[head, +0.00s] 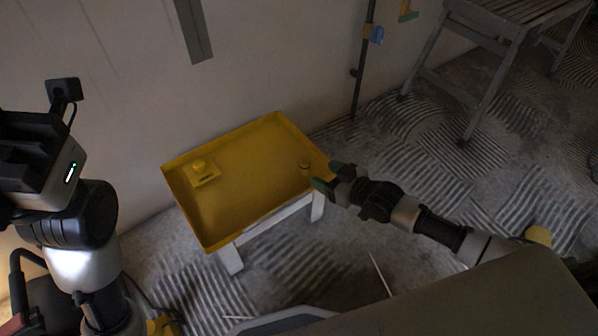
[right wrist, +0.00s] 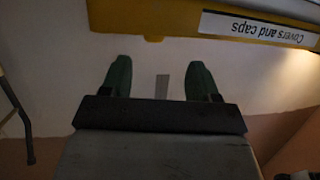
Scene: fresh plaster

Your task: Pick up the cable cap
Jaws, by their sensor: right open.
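A yellow tray (head: 240,215) stands on a low white-legged stand by the wall. A small round yellowish piece (head: 304,165), which looks like the cable cap, lies in its right part; its detail is too small to tell. My right gripper (head: 332,178), with green fingertips, is at the tray's right edge, just right of and below that piece. It is open and empty; its fingers (right wrist: 160,80) also show apart in the right wrist view, where the cap is not seen. My left gripper's dark body (head: 30,145) is at the left edge, its fingers not visible.
A square yellow piece with a round knob (head: 203,171) sits in the tray's left part. A label reading "Covers and caps" (right wrist: 260,29) is on a yellow edge. A wooden trestle (head: 490,60) stands at the back right. The tray's middle is clear.

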